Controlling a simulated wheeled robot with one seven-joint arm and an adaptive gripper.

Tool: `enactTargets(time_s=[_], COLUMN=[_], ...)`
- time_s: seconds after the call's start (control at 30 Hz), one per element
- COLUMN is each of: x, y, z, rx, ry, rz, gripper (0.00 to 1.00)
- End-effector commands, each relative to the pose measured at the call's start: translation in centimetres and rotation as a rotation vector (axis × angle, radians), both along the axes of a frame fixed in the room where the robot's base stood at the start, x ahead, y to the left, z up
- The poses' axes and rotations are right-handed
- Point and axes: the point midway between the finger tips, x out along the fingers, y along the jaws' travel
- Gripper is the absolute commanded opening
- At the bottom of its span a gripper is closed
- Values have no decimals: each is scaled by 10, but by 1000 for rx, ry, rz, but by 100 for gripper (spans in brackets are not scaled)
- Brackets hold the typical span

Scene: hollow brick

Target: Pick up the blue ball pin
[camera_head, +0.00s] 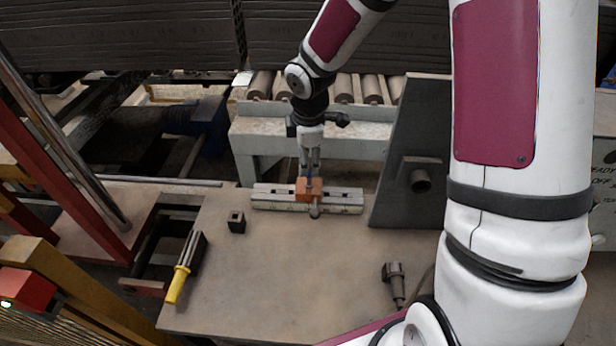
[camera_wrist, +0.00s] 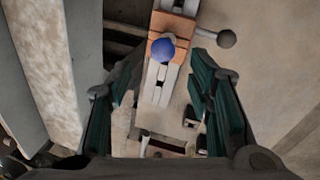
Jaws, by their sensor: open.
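The blue ball pin (camera_wrist: 162,50) shows in the wrist view as a round blue head above an orange brick-like block (camera_wrist: 176,27). In the head view the same orange block (camera_head: 308,189) sits on a grey metal rail fixture (camera_head: 345,197), and the pin is mostly hidden by my gripper. My gripper (camera_head: 311,168) points down over the block. In the wrist view its two green-padded fingers (camera_wrist: 168,100) are apart, with the blue ball ahead of and between them. I cannot see any contact between the fingers and the ball.
A handle with a dark ball knob (camera_wrist: 227,39) sticks out beside the block. On the table (camera_head: 270,285) are a small dark hollow block (camera_head: 237,222), a yellow-handled tool (camera_head: 182,272) and a dark tool (camera_head: 394,283). A dark upright plate (camera_head: 412,150) stands right of the fixture.

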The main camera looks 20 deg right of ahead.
Motion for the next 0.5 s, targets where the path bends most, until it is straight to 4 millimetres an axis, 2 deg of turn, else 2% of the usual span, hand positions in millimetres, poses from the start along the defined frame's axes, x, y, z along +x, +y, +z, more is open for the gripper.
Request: enactTargets(time_s=[0.1, 0.27, 0.5], x=[2, 3, 6], y=[0, -1, -6], z=[-12, -21, -54], rx=[0, 0, 0], ry=[1, 1, 2], rz=[-1, 0, 0], gripper=[47, 47, 47])
